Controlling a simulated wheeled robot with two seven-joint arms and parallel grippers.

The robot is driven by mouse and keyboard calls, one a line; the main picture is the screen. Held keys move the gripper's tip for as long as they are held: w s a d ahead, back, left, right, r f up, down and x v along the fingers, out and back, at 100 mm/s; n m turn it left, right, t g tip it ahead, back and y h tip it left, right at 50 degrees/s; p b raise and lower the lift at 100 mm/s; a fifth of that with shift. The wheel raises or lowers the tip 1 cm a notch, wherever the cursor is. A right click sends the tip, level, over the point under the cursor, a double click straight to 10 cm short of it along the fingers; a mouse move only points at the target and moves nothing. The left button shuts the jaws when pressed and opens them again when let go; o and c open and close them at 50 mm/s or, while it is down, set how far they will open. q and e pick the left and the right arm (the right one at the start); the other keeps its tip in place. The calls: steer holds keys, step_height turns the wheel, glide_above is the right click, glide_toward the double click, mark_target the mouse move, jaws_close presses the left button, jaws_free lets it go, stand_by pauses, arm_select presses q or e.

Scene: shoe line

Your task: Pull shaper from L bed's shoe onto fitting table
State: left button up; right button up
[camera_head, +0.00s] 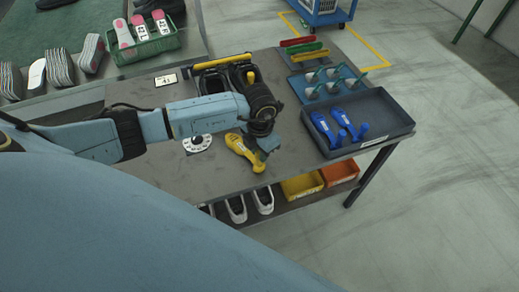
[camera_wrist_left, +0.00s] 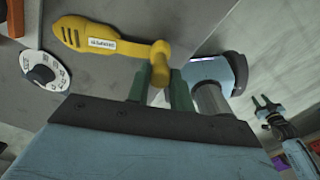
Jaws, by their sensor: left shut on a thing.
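The yellow shaper (camera_head: 238,146) is out of the shoes, at the grey fitting table (camera_head: 205,180), with its long body pointing up-left in the head view. My left gripper (camera_head: 262,146) is shut on its knob end. In the left wrist view the green fingers (camera_wrist_left: 160,88) close around the knob of the shaper (camera_wrist_left: 90,36). I cannot tell whether the shaper touches the table. Two dark shoes stand in the beds under a yellow bar (camera_head: 222,62); the left shoe (camera_head: 210,82) shows no shaper, the right has a yellow piece (camera_head: 250,77). My right gripper (camera_wrist_left: 265,104) is open and empty.
A white dial (camera_head: 197,143) sits left of the shaper. A dark tray (camera_head: 385,115) with blue shapers stands at the right, near a blue rack (camera_head: 325,82) of several tools. Shoes and bins (camera_head: 302,186) are on the lower shelf. The table's front is clear.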

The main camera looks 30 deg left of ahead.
arm_select(q)
steer(key=o, duration=0.9)
step_height(320, 180, up, 9)
steer(key=p, duration=0.7)
stand_by(0.3)
stand_by(0.4)
